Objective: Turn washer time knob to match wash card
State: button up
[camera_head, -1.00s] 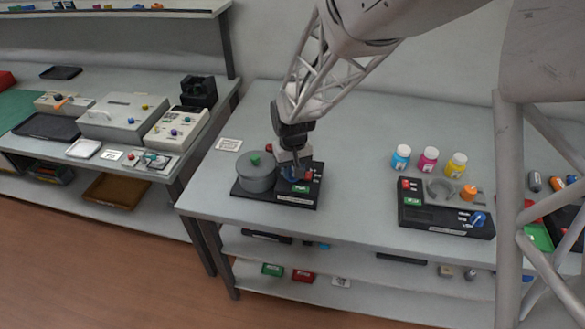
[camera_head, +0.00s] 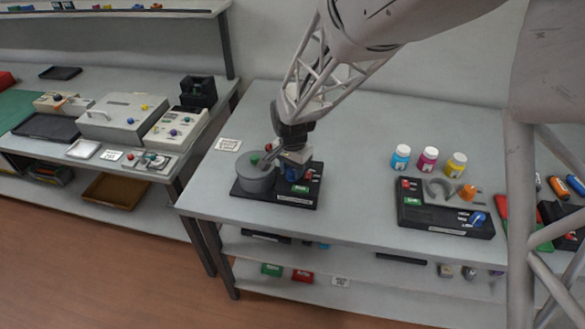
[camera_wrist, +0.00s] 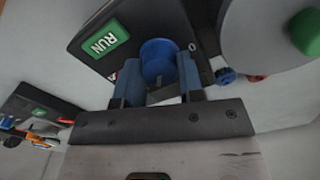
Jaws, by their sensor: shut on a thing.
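The washer is a black base (camera_head: 246,191) with a grey round drum (camera_head: 257,180) on its left and a control panel on its right. The drum has a green knob on top. The blue time knob (camera_wrist: 158,58) shows between my fingers in the wrist view, beside a green RUN button (camera_wrist: 103,40). My gripper (camera_wrist: 158,74) is shut on this knob, one blue-grey finger on each side. In the head view my gripper (camera_head: 297,173) covers much of the panel. A white card (camera_head: 228,145) lies left of the washer; its print is too small to read.
A second black device (camera_head: 440,222) with a blue knob stands to the right. Three capped bottles, one of them magenta (camera_head: 427,160), stand behind it. The table between the devices is clear. A separate bench (camera_head: 60,85) with machines is at left.

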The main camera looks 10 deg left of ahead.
jog(key=shift+m, duration=0.9)
jog(key=o, duration=0.9)
